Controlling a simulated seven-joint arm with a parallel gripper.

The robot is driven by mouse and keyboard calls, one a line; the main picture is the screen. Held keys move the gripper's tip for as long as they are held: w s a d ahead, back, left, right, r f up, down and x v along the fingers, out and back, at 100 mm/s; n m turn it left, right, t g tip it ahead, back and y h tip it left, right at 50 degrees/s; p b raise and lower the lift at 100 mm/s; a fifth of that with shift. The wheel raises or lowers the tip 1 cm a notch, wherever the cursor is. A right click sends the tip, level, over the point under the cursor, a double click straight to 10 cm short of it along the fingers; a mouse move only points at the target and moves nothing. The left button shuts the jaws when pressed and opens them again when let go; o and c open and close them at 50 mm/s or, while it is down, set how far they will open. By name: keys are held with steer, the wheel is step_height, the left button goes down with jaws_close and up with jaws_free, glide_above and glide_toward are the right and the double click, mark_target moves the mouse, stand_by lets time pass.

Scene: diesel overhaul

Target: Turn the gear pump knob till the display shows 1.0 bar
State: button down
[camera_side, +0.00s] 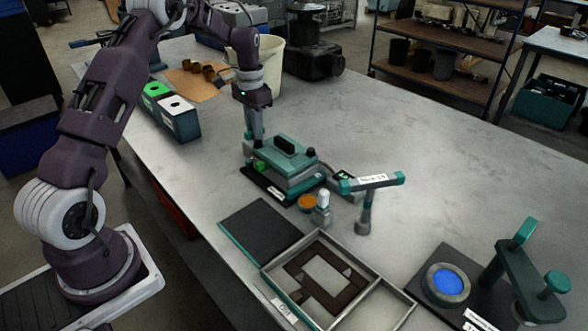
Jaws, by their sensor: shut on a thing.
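A teal block-shaped unit (290,172) with a black handle on top stands near the middle of the bench; I take it for the gear pump. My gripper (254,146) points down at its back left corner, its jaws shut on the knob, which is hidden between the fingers. A bright green part (259,166) shows just below the fingertips.
In front are a black mat (261,231) and a divided tray (368,308). A teal stand (520,277) is at right. The bench's back right is clear.

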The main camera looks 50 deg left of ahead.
steer(key=m, duration=0.7)
steer(key=c, duration=1.4)
jaws_free()
steer(key=shift+o, duration=0.2)
steer(key=shift+r, duration=2.75)
steer(key=shift+r, duration=0.1)
